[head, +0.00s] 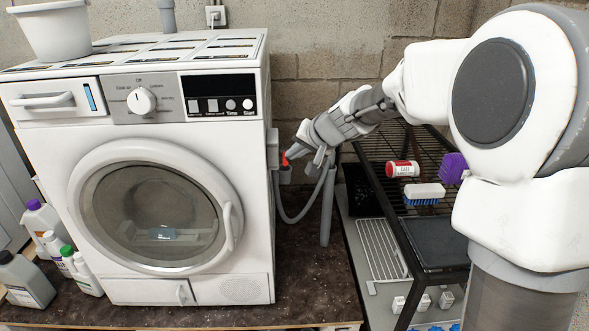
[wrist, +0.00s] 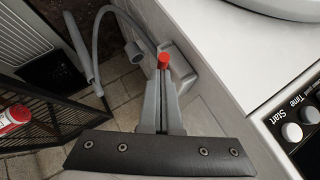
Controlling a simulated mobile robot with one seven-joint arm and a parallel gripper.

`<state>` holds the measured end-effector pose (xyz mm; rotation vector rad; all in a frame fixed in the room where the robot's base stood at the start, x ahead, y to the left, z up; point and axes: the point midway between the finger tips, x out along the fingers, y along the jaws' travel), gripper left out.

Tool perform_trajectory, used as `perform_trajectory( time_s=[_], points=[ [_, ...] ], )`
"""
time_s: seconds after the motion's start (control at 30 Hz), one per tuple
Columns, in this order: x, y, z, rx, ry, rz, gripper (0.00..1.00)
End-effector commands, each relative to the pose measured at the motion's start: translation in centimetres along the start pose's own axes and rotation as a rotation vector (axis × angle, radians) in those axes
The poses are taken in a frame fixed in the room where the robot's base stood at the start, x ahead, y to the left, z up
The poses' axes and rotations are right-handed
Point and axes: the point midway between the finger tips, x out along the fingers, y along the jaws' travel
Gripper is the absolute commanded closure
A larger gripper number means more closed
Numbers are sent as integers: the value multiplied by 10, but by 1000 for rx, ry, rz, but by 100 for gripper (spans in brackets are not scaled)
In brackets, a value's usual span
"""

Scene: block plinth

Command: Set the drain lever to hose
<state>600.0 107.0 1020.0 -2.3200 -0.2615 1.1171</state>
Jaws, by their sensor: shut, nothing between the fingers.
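The drain lever shows as a small red tip (head: 285,159) at the right side of the washing machine (head: 262,215). The red lever (wrist: 163,61) also shows in the wrist view, right at my fingertips, beside a grey box on the machine's side wall. My gripper (head: 297,153) reaches in from the right and is shut and empty. In the wrist view my gripper's fingers (wrist: 162,80) are together, with their tips at or very near the red lever. I cannot tell whether they touch it. Lever markings are not readable.
A grey hose (head: 283,212) loops below the lever beside a grey standpipe (head: 327,205). A black wire rack (head: 370,185) to the right holds a red-and-white can (head: 403,169) and a brush (head: 423,192). Bottles (head: 45,222) stand left of the machine.

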Motion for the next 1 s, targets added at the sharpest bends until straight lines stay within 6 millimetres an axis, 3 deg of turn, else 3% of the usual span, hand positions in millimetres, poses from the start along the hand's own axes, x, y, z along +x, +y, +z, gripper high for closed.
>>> perform_trajectory(
  time_s=[0.6, 1.0],
  points=[
    [17, 17, 21, 1, -3, 0, 100],
    [11, 12, 16, 1, -3, 0, 100]
  ],
)
